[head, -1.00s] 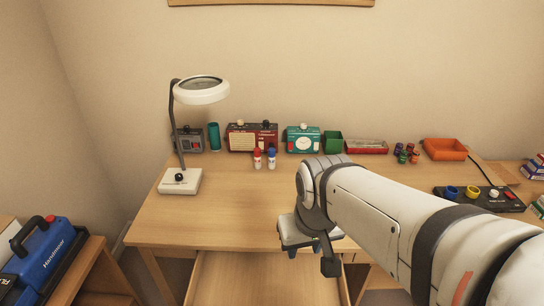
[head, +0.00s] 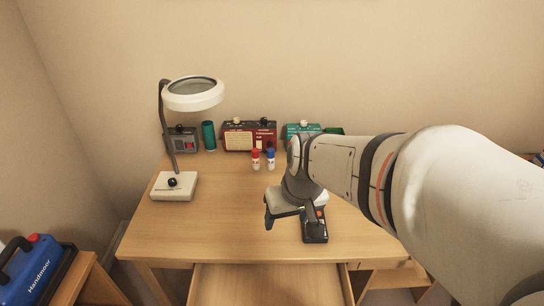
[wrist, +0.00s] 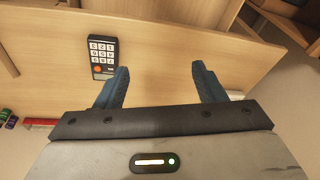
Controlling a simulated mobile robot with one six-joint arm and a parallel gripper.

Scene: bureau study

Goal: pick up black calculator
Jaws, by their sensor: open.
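The black calculator (head: 314,232) lies on the wooden desk near its front edge, just below my gripper (head: 291,216) in the head view. The calculator is up and left of the gap between the fingers, near the left fingertip.
The desk (head: 220,220) is clear left of the calculator. A magnifier lamp (head: 174,187) stands at the left. Red and blue capped bottles (head: 256,160) stand mid-desk. A red radio (head: 248,135) and a green cup (head: 208,136) are at the back. An open drawer (head: 265,285) juts out in front.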

